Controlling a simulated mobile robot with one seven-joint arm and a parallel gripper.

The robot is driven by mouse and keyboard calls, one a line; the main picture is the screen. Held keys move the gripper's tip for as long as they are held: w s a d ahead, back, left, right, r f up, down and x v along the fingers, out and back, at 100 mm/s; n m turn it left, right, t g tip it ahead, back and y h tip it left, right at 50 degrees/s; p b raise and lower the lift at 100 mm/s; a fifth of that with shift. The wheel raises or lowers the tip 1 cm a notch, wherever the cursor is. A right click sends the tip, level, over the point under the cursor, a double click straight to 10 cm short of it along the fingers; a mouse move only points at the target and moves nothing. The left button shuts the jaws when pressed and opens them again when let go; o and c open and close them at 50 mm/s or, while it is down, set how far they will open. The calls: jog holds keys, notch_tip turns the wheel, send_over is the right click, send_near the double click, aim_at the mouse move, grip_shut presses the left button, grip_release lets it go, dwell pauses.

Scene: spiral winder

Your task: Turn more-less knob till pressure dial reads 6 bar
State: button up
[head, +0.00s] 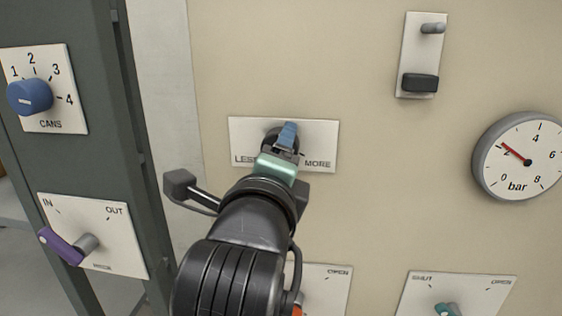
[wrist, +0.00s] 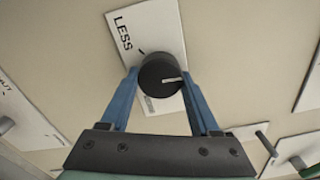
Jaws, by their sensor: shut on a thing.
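The more-less knob (wrist: 158,68) is a black round knob with a white pointer line, on a white plate (head: 321,133) marked LESS and MORE. In the wrist view its pointer line points to the right. My gripper (head: 286,138) is shut on the knob, with a blue finger on either side of it in the wrist view (wrist: 160,80). In the head view the gripper hides much of the knob and part of the LESS label. The pressure dial (head: 518,172) is a round white gauge marked in bar, at the right. Its red needle points at about 2.
A small plate (head: 420,60) with a peg and a black block is at the upper right. A blue CANS knob (head: 30,97) and a purple IN-OUT lever (head: 62,246) are at the left. SHUT-OPEN plates (head: 490,290) lie below.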

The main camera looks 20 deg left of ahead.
jog(key=m+b, duration=0.3)
jog(key=m, duration=0.2)
jog(key=m+b, duration=0.3)
jog(key=m, duration=0.3)
jog(key=shift+a+f, duration=0.15)
jog(key=shift+f, duration=0.05)
jog(key=shift+m+b, duration=0.3)
jog(key=o, duration=1.4)
jog(key=shift+c, duration=0.2)
jog(key=shift+s, duration=0.1)
jog(key=b+v, duration=0.4)
jog(key=v, duration=0.8)
jog(key=shift+s, duration=0.4)
